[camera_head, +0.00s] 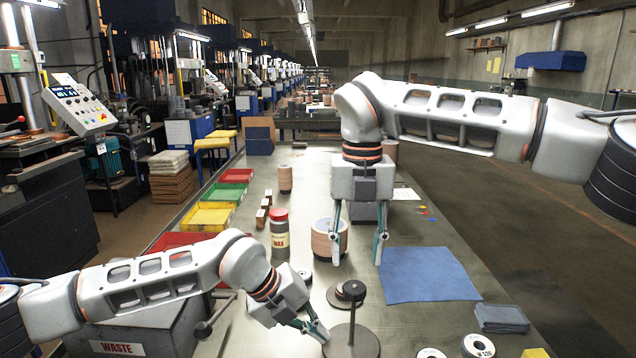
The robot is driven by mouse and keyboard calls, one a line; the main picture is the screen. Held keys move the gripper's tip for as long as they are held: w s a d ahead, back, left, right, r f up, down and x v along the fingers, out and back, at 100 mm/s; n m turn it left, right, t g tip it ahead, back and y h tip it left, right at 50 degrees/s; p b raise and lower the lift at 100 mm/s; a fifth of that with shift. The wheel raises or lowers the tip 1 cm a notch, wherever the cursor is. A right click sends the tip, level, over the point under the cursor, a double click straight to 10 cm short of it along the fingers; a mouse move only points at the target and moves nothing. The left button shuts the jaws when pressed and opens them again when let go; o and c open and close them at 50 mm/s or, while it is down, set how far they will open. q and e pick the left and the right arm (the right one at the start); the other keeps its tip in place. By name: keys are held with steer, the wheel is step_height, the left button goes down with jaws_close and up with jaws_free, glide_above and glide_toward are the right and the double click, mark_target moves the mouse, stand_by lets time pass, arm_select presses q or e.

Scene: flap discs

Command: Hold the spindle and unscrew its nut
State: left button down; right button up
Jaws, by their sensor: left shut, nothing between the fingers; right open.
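The spindle is a thin upright rod on a round dark base (365,346) at the front of the table. A dark round knob, which looks like the nut (354,288), tops the rod. My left gripper (322,334) is shut and empty, its tips low beside the rod on the left, near the base. I cannot tell whether it touches the spindle. My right gripper (357,263) is open and empty, pointing down above and behind the nut, with one finger on each side and clear of it.
A dark-centred disc (336,298) lies behind the rod. A stack of discs (321,240) and a WAX jar (279,238) stand farther back. A blue cloth (430,275) lies right. Coloured trays (208,216) line the left edge; a WASTE bin (150,335) stands front left.

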mark_target(355, 285)
arm_select(q)
steer(key=shift+f, duration=0.95)
stand_by(0.7)
arm_select(e)
steer(key=m, duration=0.4)
steer(key=shift+r, duration=0.2)
steer(key=m, duration=0.5)
steer(key=shift+r, duration=0.25)
steer(key=m, duration=0.3)
steer(key=shift+r+m, duration=0.2)
steer(key=shift+m, duration=0.2)
arm_select(q)
steer(key=shift+s, duration=0.1)
arm_select(e)
steer(key=m, duration=0.5)
steer(key=shift+r, duration=0.15)
arm_select(q)
steer(key=shift+f, duration=0.1)
arm_select(e)
steer(key=shift+f, duration=4.45)
